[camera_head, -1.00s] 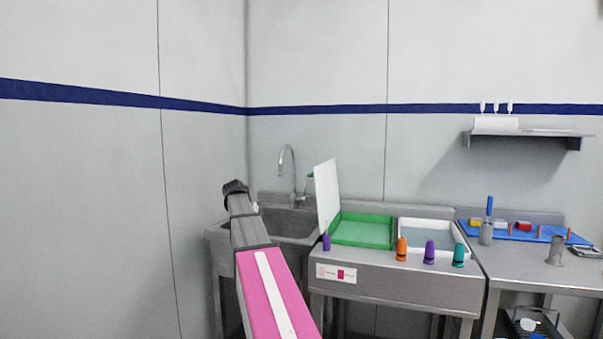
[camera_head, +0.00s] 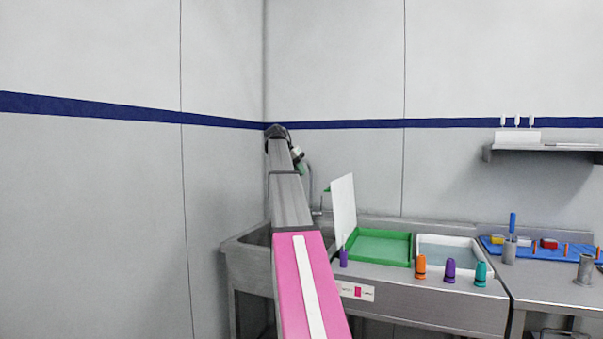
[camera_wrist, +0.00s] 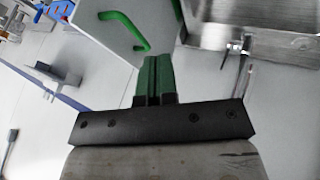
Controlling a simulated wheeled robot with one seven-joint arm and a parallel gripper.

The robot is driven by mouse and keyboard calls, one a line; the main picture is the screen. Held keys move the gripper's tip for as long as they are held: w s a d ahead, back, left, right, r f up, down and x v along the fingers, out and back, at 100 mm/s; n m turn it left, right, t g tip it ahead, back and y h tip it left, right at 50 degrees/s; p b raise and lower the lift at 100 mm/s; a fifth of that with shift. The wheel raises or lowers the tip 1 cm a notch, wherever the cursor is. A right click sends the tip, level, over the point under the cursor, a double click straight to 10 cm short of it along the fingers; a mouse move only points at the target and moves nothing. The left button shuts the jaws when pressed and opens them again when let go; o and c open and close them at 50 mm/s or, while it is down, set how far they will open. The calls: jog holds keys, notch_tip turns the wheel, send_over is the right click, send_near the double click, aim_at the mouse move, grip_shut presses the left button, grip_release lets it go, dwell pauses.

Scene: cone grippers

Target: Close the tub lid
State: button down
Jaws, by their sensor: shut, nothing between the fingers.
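The green tub (camera_head: 385,262) sits on the steel counter, and its white lid (camera_head: 343,205) stands open, nearly upright, along the tub's left side. In the wrist view the pale outer face of the lid (camera_wrist: 105,42) shows a green handle (camera_wrist: 128,35). My gripper (camera_head: 303,170) is raised to the left of the lid and above the sink, apart from the lid in the head view. In the wrist view the green fingers of my gripper (camera_wrist: 153,62) are together and empty; they overlap the lid's edge there, and I cannot tell the distance.
The sink (camera_head: 240,262) with a tap (camera_wrist: 238,45) lies left of the tub. A white tray (camera_head: 450,240) stands right of the tub. Purple, orange and teal cone-like pieces (camera_head: 420,267) line the counter's front. A blue board (camera_head: 530,248) lies on the right table.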

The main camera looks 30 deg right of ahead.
jog(key=s+d+f, duration=0.3)
jog(key=d+f, duration=0.3)
jog(key=shift+s+d, duration=0.3)
jog(key=shift+s, duration=0.05)
